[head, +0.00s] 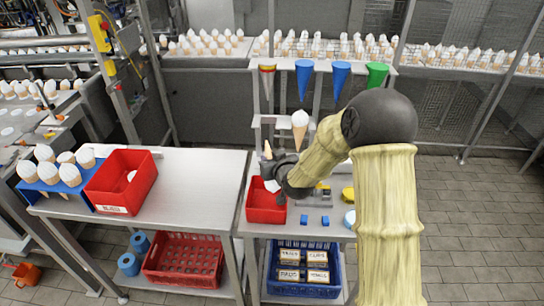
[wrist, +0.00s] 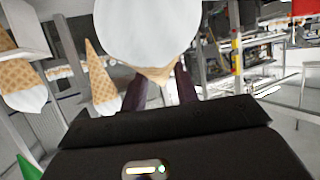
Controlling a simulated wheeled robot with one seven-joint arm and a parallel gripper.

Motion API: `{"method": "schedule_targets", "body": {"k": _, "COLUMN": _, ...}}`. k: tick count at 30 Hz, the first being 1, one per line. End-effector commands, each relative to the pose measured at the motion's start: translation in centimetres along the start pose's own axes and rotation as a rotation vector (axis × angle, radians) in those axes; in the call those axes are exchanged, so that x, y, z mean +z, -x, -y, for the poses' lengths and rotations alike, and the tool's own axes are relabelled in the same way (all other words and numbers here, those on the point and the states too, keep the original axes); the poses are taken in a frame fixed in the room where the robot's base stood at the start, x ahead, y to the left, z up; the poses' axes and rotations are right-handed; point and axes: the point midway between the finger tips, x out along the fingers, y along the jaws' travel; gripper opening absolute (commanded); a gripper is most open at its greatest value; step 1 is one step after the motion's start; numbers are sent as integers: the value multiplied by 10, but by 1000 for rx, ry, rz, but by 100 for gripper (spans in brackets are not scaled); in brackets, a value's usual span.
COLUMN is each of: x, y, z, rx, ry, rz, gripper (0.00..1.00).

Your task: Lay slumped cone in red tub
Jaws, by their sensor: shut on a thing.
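My gripper (head: 272,168) is shut on a cone. In the wrist view, the held cone (wrist: 150,28) is a large white scoop close to the camera, with its waffle part between the dark fingers (wrist: 160,88). How the scoop sits on the waffle is hard to tell. A larger red tub (head: 105,193) with a white label stands on the left bench, with a white item inside.
A blue rack (head: 54,188) of several white-topped cones stands left of the larger tub. An upright cone (head: 300,124) stands behind my gripper. Blue and green cone shapes (head: 341,72) hang behind. Small blue blocks (head: 313,219) lie on the right bench. The left bench's middle (head: 195,185) is clear.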

Motion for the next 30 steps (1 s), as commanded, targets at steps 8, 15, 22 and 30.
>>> {"method": "schedule_targets", "body": {"k": 8, "x": 2, "y": -1, "z": 0, "rx": 0, "ry": 0, "rz": 0, "gripper": 17}}
{"method": "schedule_targets", "body": {"k": 15, "x": 22, "y": -9, "z": 0, "rx": 0, "ry": -1, "rz": 2, "gripper": 17}}
{"method": "schedule_targets", "body": {"k": 22, "x": 46, "y": -19, "z": 0, "rx": 0, "ry": -1, "rz": 1, "gripper": 17}}
{"method": "schedule_targets", "body": {"k": 30, "x": 56, "y": -23, "z": -1, "rx": 0, "ry": 0, "rz": 0, "gripper": 17}}
